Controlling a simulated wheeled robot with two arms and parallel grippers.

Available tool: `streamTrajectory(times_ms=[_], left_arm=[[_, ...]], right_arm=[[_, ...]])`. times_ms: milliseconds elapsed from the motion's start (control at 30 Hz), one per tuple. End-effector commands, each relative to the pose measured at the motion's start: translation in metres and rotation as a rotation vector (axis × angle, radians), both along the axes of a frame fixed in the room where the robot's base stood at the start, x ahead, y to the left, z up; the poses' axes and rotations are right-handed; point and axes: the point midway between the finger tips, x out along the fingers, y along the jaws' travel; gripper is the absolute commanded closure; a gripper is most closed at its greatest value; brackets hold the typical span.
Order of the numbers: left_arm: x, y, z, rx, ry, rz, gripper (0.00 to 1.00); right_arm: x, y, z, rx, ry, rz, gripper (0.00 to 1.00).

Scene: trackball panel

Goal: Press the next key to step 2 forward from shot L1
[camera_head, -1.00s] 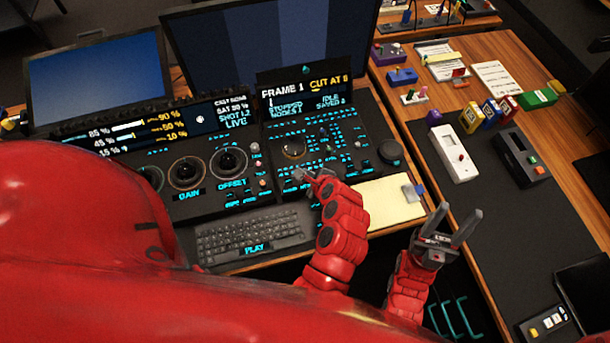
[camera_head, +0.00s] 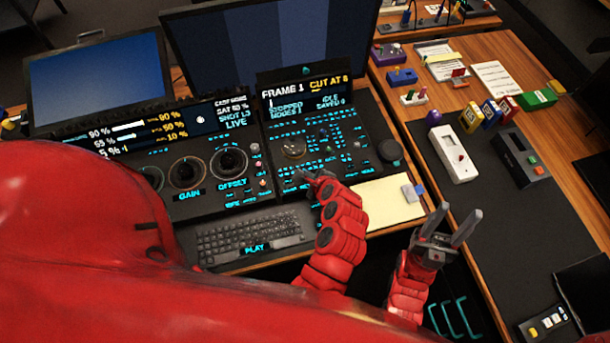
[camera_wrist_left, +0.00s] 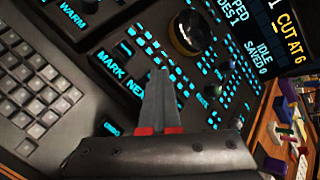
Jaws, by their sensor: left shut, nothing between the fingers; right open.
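The grading panel (camera_head: 225,205) shows SHOT L3, LIVE on its left display (camera_head: 233,112). In the left wrist view, the NEXT label (camera_wrist_left: 136,89) shows beside my fingers, its last letter covered. The key above that label is mostly hidden by the fingers. My left gripper (camera_head: 308,176) is shut and empty, its tips (camera_wrist_left: 165,72) at the key row by this label. I cannot tell whether they touch the key. My right gripper (camera_head: 452,226) is open and empty, in front of the desk, away from the panel.
The trackball (camera_head: 294,148) sits behind my left fingertips. A MARK key label (camera_wrist_left: 110,62) is close to NEXT. A keyboard (camera_head: 248,236) lies in front of the panel, and a pale yellow pad (camera_head: 388,202) lies to the right. A side desk (camera_head: 480,215) holds several small devices.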

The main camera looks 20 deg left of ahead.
Motion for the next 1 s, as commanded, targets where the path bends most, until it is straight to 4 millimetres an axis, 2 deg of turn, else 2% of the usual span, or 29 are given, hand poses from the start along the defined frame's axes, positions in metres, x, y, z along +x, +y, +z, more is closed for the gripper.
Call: streamTrajectory(times_ms=[333,767,1000], left_arm=[[0.000,-0.001,0.018,0.000,0.001,-0.001,1.00],[0.000,-0.001,0.019,0.000,0.001,-0.001,1.00],[0.000,0.000,0.038,0.000,0.000,0.000,1.00]], right_arm=[[0.000,0.000,0.023,0.000,0.000,0.000,0.50],[0.000,0.000,0.025,0.000,0.000,0.000,0.50],[0.000,0.000,0.047,0.000,0.000,0.000,0.50]])
